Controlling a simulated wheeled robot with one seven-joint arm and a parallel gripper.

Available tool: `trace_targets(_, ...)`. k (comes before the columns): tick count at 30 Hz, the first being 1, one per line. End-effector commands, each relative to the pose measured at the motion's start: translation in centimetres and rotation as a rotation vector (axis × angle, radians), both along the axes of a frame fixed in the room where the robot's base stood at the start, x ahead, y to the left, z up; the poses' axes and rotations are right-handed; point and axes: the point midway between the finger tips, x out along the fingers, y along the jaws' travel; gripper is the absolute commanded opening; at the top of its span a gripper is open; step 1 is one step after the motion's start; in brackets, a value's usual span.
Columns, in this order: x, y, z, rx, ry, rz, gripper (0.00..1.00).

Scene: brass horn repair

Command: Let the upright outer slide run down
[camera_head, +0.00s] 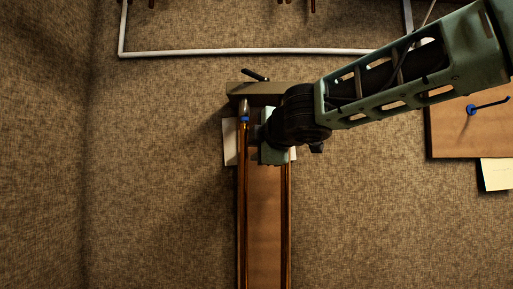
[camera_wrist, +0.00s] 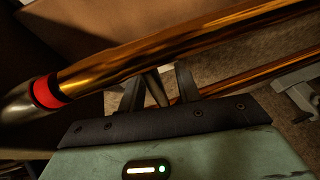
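Two long brass tubes of the slide run side by side down the brown board in the head view, the left tube (camera_head: 242,200) and the right tube (camera_head: 287,220). The left tube has a silver end and a blue band (camera_head: 243,119). My gripper (camera_head: 257,131) is at the upper part of the slide, its fingers mostly hidden by my wrist. In the wrist view a brass tube (camera_wrist: 180,45) with a red band (camera_wrist: 47,92) crosses just beyond my gripper (camera_wrist: 158,90). Its two dark fingers stand apart, with a thin bar (camera_wrist: 154,88) between them and visible gaps beside it.
A dark clamp-like block with a black lever (camera_head: 255,75) sits at the board's top. A white frame (camera_head: 240,51) lies beyond it. At right is a brown panel (camera_head: 460,135) with a blue-knobbed peg and a pale note (camera_head: 496,174). Carpet at left is clear.

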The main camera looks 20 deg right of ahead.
Motion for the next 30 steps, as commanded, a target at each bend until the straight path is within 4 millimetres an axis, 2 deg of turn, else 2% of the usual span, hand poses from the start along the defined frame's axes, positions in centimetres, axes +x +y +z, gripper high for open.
trace_targets(1, 0.0, 0.0, 0.0, 0.000, 0.000, 0.000, 0.31)
trace_targets(4, 0.0, 0.0, 0.0, 0.000, 0.000, 0.000, 0.03)
trace_targets(5, 0.0, 0.0, 0.0, 0.000, 0.000, 0.000, 0.00)
trace_targets(11, 0.0, 0.0, -0.2, 0.000, 0.000, 0.000, 0.00)
trace_targets(22, 0.0, 0.1, -3.5, 0.000, 0.000, 0.001, 0.00)
trace_targets(30, 0.0, 0.1, -3.4, 0.001, -0.001, 0.002, 0.00)
